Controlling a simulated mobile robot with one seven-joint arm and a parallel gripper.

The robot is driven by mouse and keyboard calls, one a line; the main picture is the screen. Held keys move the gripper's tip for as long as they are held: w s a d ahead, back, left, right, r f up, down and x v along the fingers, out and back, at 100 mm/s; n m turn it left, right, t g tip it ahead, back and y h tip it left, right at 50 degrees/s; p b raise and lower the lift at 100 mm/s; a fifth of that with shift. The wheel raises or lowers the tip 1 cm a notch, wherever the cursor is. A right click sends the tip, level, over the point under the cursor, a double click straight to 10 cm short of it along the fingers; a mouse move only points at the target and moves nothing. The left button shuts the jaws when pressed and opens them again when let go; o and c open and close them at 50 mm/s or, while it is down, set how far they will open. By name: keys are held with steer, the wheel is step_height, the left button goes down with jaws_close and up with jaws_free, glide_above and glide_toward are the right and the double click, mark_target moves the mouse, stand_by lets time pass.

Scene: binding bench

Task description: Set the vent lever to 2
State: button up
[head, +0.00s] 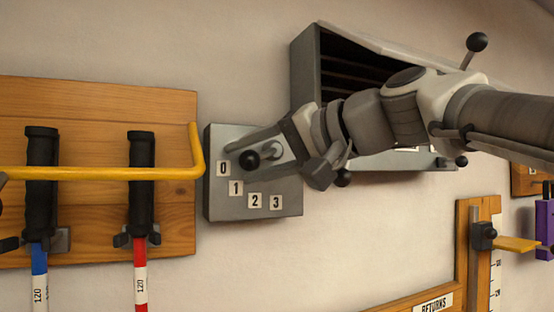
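The vent lever is a short arm with a round black knob (250,160) on a grey metal plate (226,203). The plate carries white labels 0, 1, 2 and 3 in an arc. The lever points left and slightly down, in line with label 0; label 2 (255,201) is below the knob. My gripper (270,153) reaches in from the right, in front of the plate. One grey finger extends left just above the knob; the other side of the gripper is lower right of the lever. The fingers look apart, with nothing clearly held. Contact with the knob cannot be told.
A wooden rack (85,100) with a yellow bar (100,173) and black-handled tools stands left of the plate. A dark slatted cabinet (305,75) is behind my arm, with black ball knobs nearby. A wooden frame labelled RETURNS (434,303) is lower right. Bare wall lies below the plate.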

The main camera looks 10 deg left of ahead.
jaws_close()
steer(key=shift+d+h, duration=0.1)
steer(key=shift+h, duration=0.2)
steer(key=n+h, duration=0.1)
steer(key=f+n+h, duration=0.1)
steer(key=d+f+n, duration=0.1)
steer(key=shift+w+n+h, duration=0.3)
steer(key=shift+w+h, duration=0.05)
steer(key=shift+h, duration=0.05)
steer(key=shift+w+d+f+n+t+h+p, duration=0.15)
steer(key=shift+w+d+f+n+t+h, duration=0.15)
steer(key=shift+n+h, duration=0.35)
steer(key=shift+w+d+f+n+t+h+p, duration=0.15)
steer(key=shift+d+n+t+h, duration=0.25)
steer(key=shift+n+h, duration=0.2)
steer(key=shift+o, duration=1.7)
jaws_free()
